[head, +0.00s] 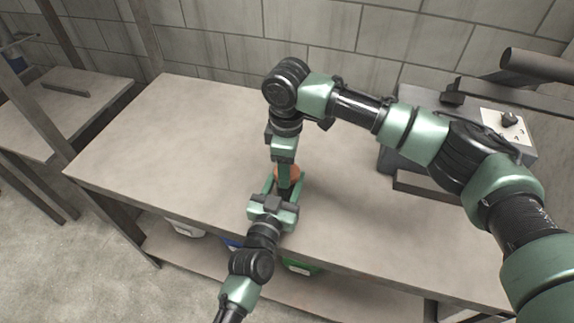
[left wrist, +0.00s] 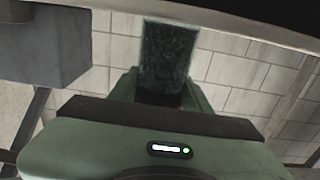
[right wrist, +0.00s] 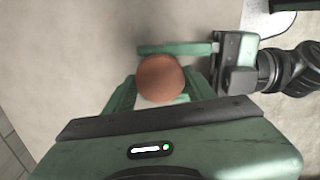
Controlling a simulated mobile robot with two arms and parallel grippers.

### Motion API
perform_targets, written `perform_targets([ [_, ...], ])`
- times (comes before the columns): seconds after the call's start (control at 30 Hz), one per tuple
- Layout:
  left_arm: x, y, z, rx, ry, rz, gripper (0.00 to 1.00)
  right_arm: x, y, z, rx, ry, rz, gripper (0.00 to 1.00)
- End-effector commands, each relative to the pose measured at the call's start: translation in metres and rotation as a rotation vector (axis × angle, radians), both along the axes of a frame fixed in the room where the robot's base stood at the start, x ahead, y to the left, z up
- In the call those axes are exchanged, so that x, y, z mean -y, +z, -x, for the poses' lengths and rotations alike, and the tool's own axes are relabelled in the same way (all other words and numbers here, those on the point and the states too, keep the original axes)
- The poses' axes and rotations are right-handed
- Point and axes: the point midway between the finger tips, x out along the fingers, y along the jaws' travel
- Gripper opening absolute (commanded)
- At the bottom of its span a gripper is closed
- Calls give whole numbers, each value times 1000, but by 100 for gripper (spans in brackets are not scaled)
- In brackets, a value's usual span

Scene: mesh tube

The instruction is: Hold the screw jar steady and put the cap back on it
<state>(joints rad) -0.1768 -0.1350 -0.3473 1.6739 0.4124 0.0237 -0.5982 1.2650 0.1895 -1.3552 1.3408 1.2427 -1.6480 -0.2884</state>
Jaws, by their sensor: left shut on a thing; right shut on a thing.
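The round orange-brown cap (head: 294,172) is held from above by my right gripper (head: 285,173), which points down. In the right wrist view the cap (right wrist: 160,78) sits between the fingers of my right gripper (right wrist: 160,92). My left gripper (head: 285,187) reaches in level from the near side, just below the cap, and is shut on the jar. The jar is mostly hidden by the grippers and cap. Part of my left gripper also shows in the right wrist view (right wrist: 185,50). Whether cap and jar touch or are apart cannot be told.
The workbench (head: 150,130) is clear to the left of the grippers. A grey machine with a light control panel (head: 508,125) stands at the right back. Bins, including a green one (head: 300,267), sit on the lower shelf. A block wall (head: 330,40) closes the back.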

Motion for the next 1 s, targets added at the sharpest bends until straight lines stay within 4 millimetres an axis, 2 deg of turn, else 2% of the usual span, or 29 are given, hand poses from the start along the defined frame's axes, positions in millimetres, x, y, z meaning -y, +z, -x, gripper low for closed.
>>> perform_targets([
  [0.1,0,0,0,0,0,0,0,-1,0,1,-2,-251,-2,6],
  [0.17,0,0,0,0,0,0,0,-1,-1,1,-3,-346,-1,6],
  [0.3,0,0,0,-1,0,0,0,0,0,0,1,-344,0,6],
  [0.33,0,0,0,-1,0,0,0,0,0,0,1,-343,0,57],
  [0.4,0,0,0,-1,0,0,0,0,0,0,1,-342,0,77],
  [0.43,0,0,0,-1,0,0,0,0,0,0,1,-342,0,80],
  [0.77,0,0,0,-1,0,0,0,0,2,0,1,-340,-1,80],
  [0.87,0,0,0,-1,0,0,0,-1,10,-1,2,-340,-2,80],
  [1.0,0,0,0,-1,0,0,0,-1,34,-1,4,-340,-3,80],
])
